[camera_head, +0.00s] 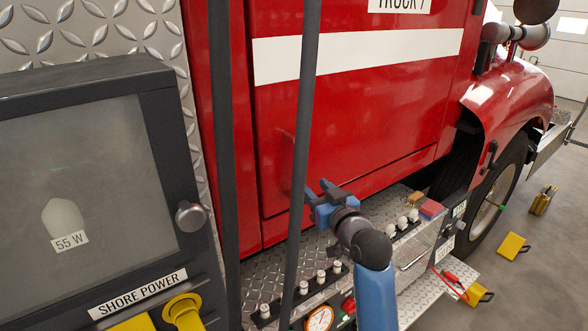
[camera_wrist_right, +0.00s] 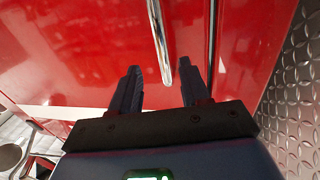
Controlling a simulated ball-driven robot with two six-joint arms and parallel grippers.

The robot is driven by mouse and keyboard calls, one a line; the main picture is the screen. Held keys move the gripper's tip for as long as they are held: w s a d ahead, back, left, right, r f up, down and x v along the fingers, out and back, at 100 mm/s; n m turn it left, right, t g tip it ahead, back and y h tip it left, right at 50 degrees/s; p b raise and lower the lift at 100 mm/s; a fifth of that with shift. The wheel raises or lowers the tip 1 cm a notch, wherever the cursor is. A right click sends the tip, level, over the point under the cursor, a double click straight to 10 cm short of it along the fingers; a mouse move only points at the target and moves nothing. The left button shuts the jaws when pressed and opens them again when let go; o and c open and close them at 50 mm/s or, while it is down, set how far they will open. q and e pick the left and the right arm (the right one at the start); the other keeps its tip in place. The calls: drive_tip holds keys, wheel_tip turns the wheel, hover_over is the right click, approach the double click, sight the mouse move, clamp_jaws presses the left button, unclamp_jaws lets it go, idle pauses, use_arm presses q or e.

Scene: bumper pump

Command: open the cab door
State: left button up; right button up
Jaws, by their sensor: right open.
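The red cab door (camera_head: 350,110) with a white stripe fills the middle of the head view and looks shut. In the right wrist view, a slim silver bar (camera_wrist_right: 160,40), apparently the door handle, runs down the red panel (camera_wrist_right: 90,50). My right gripper (camera_head: 328,192) is in front of the lower part of the door. In the right wrist view its two dark fingers (camera_wrist_right: 159,68) are apart, with the bar's lower end between or just beyond their tips; contact cannot be told. The handle is not clear in the head view. My left gripper is not in view.
Two dark upright rails (camera_head: 303,110) (camera_head: 221,130) stand before the door's left side. A grey shore power box (camera_head: 165,150) is at the left. A metal plate with several white knobs (camera_head: 321,276) and a gauge (camera_head: 320,318) lies below. Yellow chocks (camera_head: 512,246) are on the floor.

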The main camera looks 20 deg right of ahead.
sight(300, 172)
drive_tip(key=w, duration=0.2)
drive_tip(key=w+a+p, duration=0.1)
drive_tip(key=w, duration=0.2)
drive_tip(key=w+p, duration=0.1)
drive_tip(key=w, duration=0.2)
drive_tip(key=shift+w+a, duration=0.1)
drive_tip(key=shift+a, duration=0.25)
drive_tip(key=shift+w+p, duration=0.35)
drive_tip(key=shift+w, duration=0.2)
drive_tip(key=shift+w+a+f, duration=0.1)
drive_tip(key=shift+w, duration=0.35)
clamp_jaws()
